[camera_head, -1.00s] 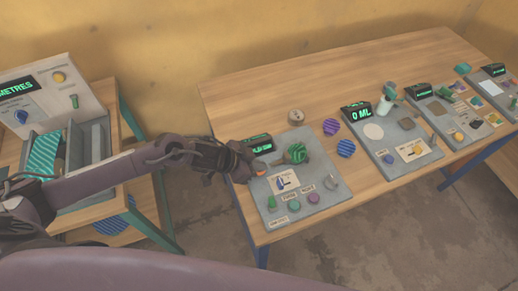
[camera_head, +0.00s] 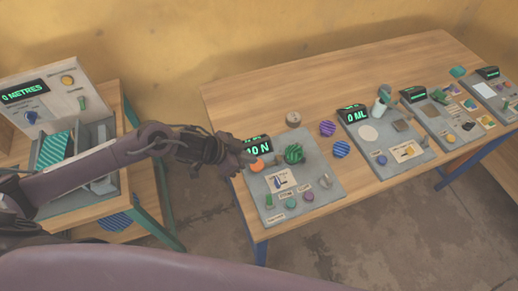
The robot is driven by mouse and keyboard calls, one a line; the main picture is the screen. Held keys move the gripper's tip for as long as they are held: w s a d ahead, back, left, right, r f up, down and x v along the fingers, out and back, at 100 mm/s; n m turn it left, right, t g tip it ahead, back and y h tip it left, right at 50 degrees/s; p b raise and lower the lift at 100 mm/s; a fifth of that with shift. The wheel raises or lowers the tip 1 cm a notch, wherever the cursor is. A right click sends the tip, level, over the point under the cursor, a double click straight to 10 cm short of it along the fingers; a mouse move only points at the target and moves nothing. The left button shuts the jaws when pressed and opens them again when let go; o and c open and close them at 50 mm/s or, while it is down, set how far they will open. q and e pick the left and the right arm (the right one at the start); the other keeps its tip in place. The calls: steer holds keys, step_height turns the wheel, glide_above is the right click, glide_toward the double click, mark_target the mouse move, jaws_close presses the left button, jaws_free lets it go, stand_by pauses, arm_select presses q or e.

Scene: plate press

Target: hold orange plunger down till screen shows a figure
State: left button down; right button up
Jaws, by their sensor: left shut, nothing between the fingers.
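The orange plunger (camera_head: 257,165) stands at the back left of the nearest grey panel (camera_head: 308,205) on the wooden table. Just behind it is a small black screen (camera_head: 257,145) with green text that ends in "0 N"; its left part is hard to read beside my gripper. My left gripper (camera_head: 247,158) is shut and empty, with its tips at the upper left of the plunger. I cannot tell whether they touch it. My right gripper is out of view.
A green striped ball (camera_head: 294,153) sits on the same panel, right of the plunger. Several knobs and buttons line its front. Another panel (camera_head: 372,135) reads "0 ML". A side stand (camera_head: 85,210) is at left.

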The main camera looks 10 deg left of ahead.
arm_select(q)
steer(key=b+v, duration=0.1)
steer(key=v, duration=0.5)
steer(key=shift+w+a+r, duration=0.15)
steer(key=shift+a+r, duration=0.05)
